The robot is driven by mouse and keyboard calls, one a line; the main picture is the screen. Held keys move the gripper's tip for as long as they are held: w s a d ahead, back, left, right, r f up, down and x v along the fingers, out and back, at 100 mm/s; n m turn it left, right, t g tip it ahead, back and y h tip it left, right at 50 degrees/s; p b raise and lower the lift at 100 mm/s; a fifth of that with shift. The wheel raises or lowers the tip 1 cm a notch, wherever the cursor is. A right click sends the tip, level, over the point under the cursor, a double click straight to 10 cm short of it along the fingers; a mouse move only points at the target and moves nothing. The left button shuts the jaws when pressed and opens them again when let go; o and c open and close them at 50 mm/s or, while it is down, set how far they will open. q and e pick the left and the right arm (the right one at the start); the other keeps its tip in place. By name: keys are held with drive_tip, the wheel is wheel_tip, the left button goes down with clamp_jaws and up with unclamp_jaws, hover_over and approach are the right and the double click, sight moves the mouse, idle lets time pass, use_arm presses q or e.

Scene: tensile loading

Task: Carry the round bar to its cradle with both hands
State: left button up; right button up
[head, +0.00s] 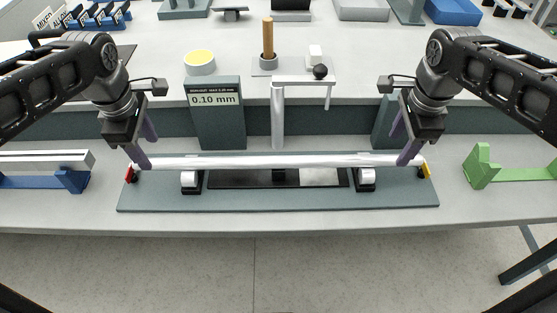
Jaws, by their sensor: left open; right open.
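The round bar (280,161), silver and long, lies level across two roller supports, left (190,179) and right (367,177), on a grey-green base plate (280,202). My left gripper (146,147) is open at the bar's left end. My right gripper (403,141) is open at its right end. In each, one finger reaches down beside or over the bar; whether they touch it I cannot tell. A green cradle (482,168) at the right is empty. A blue cradle (72,181) at the left has a pale bar (45,160) by it.
A display block (214,115) reading 0.10 mm and a gauge post (278,115) with an arm stand just behind the bar. A wooden rod (268,40) stands upright further back. A blue bin (453,12) is at the back right. The table's front strip is clear.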

sight(155, 160)
use_arm(q)
drive_tip(key=shift+w+f, duration=0.2)
drive_tip(key=shift+f, duration=1.15)
drive_tip(key=shift+w+f, duration=0.2)
drive_tip(key=shift+f, duration=1.1)
use_arm(e)
drive_tip(key=shift+w+f, duration=0.2)
drive_tip(key=shift+f, duration=1.15)
drive_tip(key=shift+w+f, duration=0.2)
drive_tip(key=shift+f, duration=1.1)
use_arm(q)
drive_tip(key=shift+c, duration=0.2)
use_arm(e)
drive_tip(key=shift+c, duration=0.2)
use_arm(q)
clamp_jaws()
use_arm(e)
clamp_jaws()
use_arm(q)
drive_tip(key=shift+w+r, duration=0.1)
drive_tip(key=shift+r, duration=0.2)
use_arm(e)
drive_tip(key=shift+w+r, duration=0.1)
drive_tip(key=shift+r, duration=0.2)
